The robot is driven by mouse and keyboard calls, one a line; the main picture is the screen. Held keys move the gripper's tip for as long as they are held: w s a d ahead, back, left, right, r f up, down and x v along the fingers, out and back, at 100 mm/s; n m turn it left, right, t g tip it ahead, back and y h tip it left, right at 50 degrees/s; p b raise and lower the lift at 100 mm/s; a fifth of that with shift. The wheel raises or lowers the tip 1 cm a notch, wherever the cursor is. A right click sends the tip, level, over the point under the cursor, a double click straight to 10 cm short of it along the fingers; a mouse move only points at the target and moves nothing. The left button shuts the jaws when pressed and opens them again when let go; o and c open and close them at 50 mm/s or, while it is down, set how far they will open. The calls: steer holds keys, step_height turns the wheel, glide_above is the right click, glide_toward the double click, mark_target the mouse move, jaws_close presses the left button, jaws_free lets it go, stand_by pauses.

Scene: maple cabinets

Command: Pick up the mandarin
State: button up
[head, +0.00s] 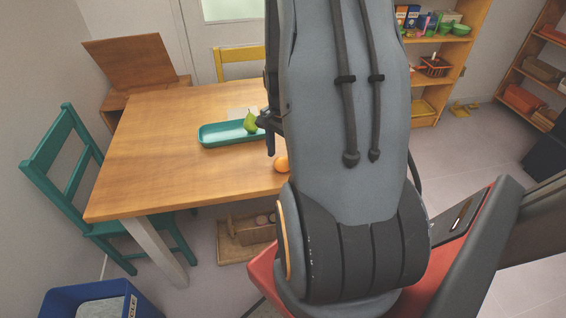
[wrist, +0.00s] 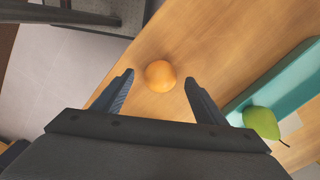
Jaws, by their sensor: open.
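The mandarin (wrist: 160,75) is a round orange fruit on the wooden table (head: 150,150). In the wrist view it lies between the lines of my two fingers, just beyond the fingertips. In the head view the mandarin (head: 281,164) shows near the table's front edge, partly hidden behind my arm. My gripper (wrist: 158,80) is open and empty, with one finger to each side of the view. In the head view my arm hides most of the gripper; a dark part of it shows above the mandarin.
A teal tray (head: 215,134) with a green pear (head: 251,122) lies on the table behind the mandarin. A teal chair (head: 75,170) stands at the left and a yellow chair (head: 232,54) at the back. Shelves (head: 455,55) stand at the right. The table's left half is clear.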

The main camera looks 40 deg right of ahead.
steer(key=shift+f, duration=0.65)
steer(key=c, duration=1.2)
steer(key=shift+r, duration=0.1)
